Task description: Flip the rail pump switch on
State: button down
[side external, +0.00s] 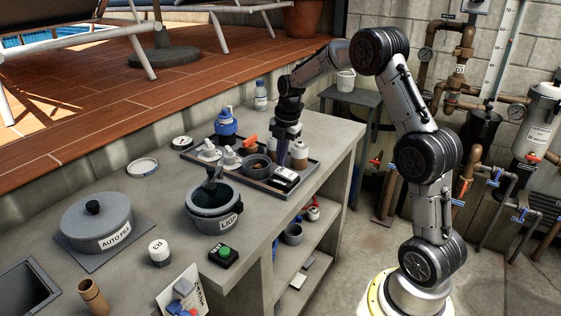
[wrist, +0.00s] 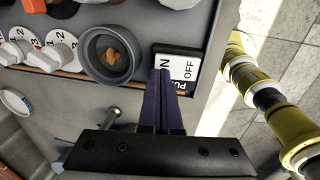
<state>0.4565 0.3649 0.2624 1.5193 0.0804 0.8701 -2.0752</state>
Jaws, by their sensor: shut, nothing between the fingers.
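The rail pump switch (side external: 286,176) is a small black and white block at the right front of the dark tray (side external: 268,192). In the wrist view the switch (wrist: 186,67) shows ON and OFF lettering and part of a PUMP label. Which way its rocker is tilted cannot be told. My gripper (side external: 281,163) points down at the switch. In the wrist view its dark purple fingers (wrist: 163,73) are shut together and empty, with the tips at the switch's left edge, on the ON side. They hide part of that edge; whether they touch it is unclear.
Close to the fingers stand a grey cup (wrist: 112,54) with orange contents and white numbered knobs (wrist: 52,55). A LIGHT pot (side external: 213,216) and green TEST button (side external: 223,253) sit toward the front. The bench's right end is clear.

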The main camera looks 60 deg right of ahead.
aim_at(278, 169)
jog(key=shift+w+f, duration=0.1)
jog(key=shift+f, duration=0.7)
jog(key=shift+w+f+g, duration=0.15)
jog(key=shift+f+g, duration=0.1)
jog(key=shift+g, duration=0.15)
jog(key=shift+s+r, duration=0.3)
jog(key=shift+s, duration=0.45)
notch_tip(278, 169, up, 14)
jog(key=w, duration=0.2)
dwell(0.4)
